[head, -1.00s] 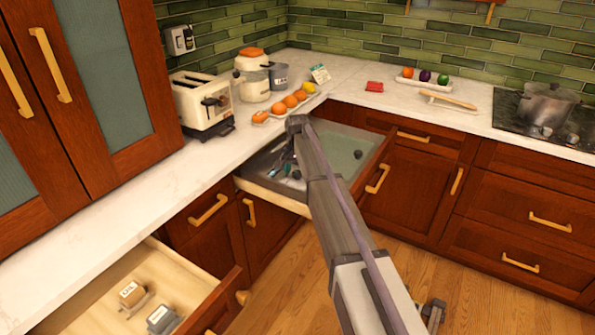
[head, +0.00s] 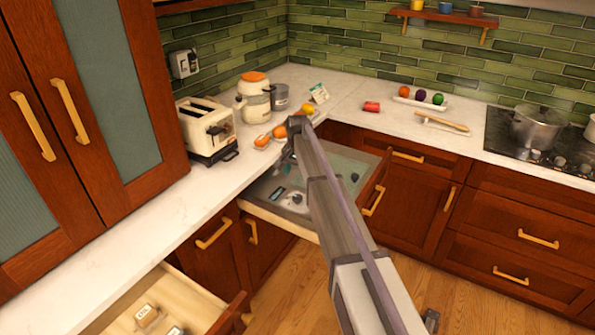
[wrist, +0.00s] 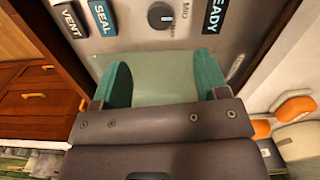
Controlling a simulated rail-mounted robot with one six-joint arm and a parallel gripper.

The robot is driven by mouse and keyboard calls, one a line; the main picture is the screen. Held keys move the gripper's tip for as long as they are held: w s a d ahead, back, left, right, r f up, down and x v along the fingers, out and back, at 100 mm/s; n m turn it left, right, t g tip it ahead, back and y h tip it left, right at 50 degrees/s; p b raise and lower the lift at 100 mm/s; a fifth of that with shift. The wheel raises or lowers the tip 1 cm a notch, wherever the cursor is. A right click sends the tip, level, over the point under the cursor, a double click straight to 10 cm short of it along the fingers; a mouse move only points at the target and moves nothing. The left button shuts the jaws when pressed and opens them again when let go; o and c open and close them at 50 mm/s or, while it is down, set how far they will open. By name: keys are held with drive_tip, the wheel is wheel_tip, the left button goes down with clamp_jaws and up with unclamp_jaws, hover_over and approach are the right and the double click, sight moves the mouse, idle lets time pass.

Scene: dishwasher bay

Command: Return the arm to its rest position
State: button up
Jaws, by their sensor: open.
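My arm (head: 335,215) reaches from the bottom of the head view to the open corner unit. My gripper (wrist: 163,82) shows in the wrist view with its two teal fingers well apart. No object is held between them. A pale green surface (wrist: 160,62) shows between and beyond the fingers. Beyond it is a grey panel (wrist: 130,28) with a dark round knob and labels reading VENT, SEAL and READY. In the head view the gripper is mostly hidden behind my arm.
The corner unit (head: 272,214) stands pulled out, with a pale green floor. An open drawer (head: 190,290) at lower left holds small labelled blocks. The counter carries a toaster (head: 207,128), a blender-like jar (head: 255,97), orange fruit and a pot (head: 537,128).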

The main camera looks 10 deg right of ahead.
drive_tip(key=shift+f, duration=0.1)
drive_tip(key=s+n, duration=0.7)
drive_tip(key=s, duration=3.1)
drive_tip(key=shift+a, duration=0.15)
